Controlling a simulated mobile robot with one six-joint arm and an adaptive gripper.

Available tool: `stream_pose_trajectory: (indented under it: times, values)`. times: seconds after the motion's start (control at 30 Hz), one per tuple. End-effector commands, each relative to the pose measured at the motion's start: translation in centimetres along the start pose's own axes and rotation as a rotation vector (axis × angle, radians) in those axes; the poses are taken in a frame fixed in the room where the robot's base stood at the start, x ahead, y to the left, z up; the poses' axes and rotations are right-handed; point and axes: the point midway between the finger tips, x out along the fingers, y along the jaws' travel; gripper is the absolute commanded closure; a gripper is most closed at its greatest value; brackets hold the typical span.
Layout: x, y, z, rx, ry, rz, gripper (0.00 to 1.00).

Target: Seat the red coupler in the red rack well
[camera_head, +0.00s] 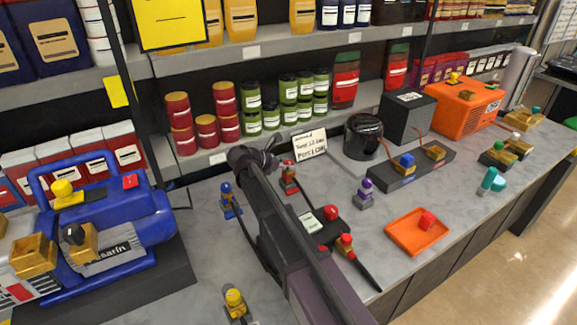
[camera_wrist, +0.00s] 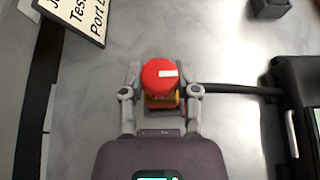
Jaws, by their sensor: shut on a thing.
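The red coupler (camera_wrist: 160,74) has a round red top with a white mark, and a yellow and red part shows just below it. My gripper (camera_wrist: 160,92) has one finger on each side of it and is shut on it. In the head view a red piece (camera_head: 288,170), which appears to be this coupler, stands upright beside my gripper (camera_head: 268,157), partly behind my arm. A small dark base shows under it. I cannot tell whether its lower end touches the base. No red rack well can be made out for certain.
A black meter (camera_head: 320,222) with a cable lies close by. A sign (camera_head: 310,145) stands behind. A blue piece (camera_head: 228,200) and a purple piece (camera_head: 364,193) stand on either side. An orange tray (camera_head: 400,244) lies at the right. Bare counter shows between them.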

Motion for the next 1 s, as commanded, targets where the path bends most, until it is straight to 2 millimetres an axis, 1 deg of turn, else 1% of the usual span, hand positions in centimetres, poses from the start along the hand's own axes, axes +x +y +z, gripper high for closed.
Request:
stream_pose_trajectory:
  times: [0.13, 0.17, 0.2, 0.23, 0.27, 0.67, 0.83, 1.0]
  values:
    - [0.2, 0.0, -0.3, 0.000, -0.001, 0.000, 1.00]
    - [0.1, 0.0, -0.2, 0.000, 0.000, 0.000, 0.50]
    - [0.1, 0.0, -0.2, 0.000, 0.000, 0.000, 0.38]
    - [0.1, 0.0, -0.2, 0.000, 0.000, 0.000, 0.29]
    - [0.1, 0.0, -0.2, 0.000, 0.000, 0.000, 0.25]
    - [0.1, 0.0, -0.2, 0.000, 0.000, 0.000, 0.25]
    - [-0.1, 0.0, 0.2, 0.000, 0.000, 0.000, 0.25]
    - [-1.7, 0.0, 0.3, 0.000, 0.000, 0.000, 0.25]
